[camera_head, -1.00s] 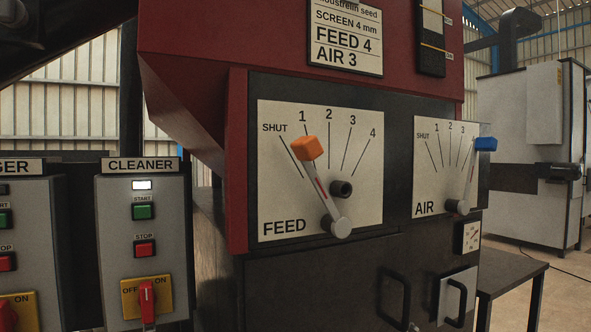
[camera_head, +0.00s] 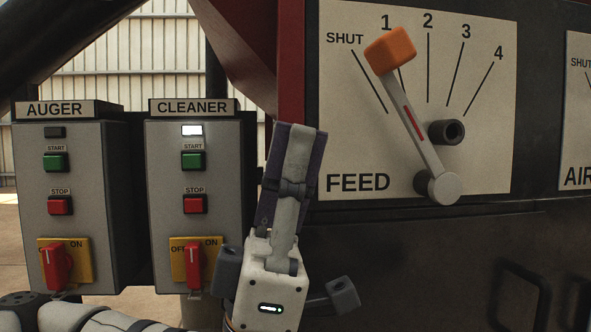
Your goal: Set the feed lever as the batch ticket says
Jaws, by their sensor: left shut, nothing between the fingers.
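The feed lever (camera_head: 412,125) is a grey arm with an orange knob (camera_head: 390,50), on a pivot at the lower part of the white FEED scale plate (camera_head: 350,130). It leans up and left, with its knob at mark 1 and its arm partly covering that mark's line. Mark 4 is at the scale's right end. My left gripper (camera_head: 297,130) points upward, left of the lever and in front of the plate's left edge. Its fingers are shut and empty, apart from the lever in the picture. The batch ticket is out of view. My right gripper is not in view.
A dark round stub (camera_head: 447,132) sticks out right of the lever arm. The AUGER box (camera_head: 90,210) and CLEANER box (camera_head: 168,225), with buttons and red switches, stand at left. The CLEANER lamp (camera_head: 192,130) is lit. The AIR plate (camera_head: 578,120) is cut off at right.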

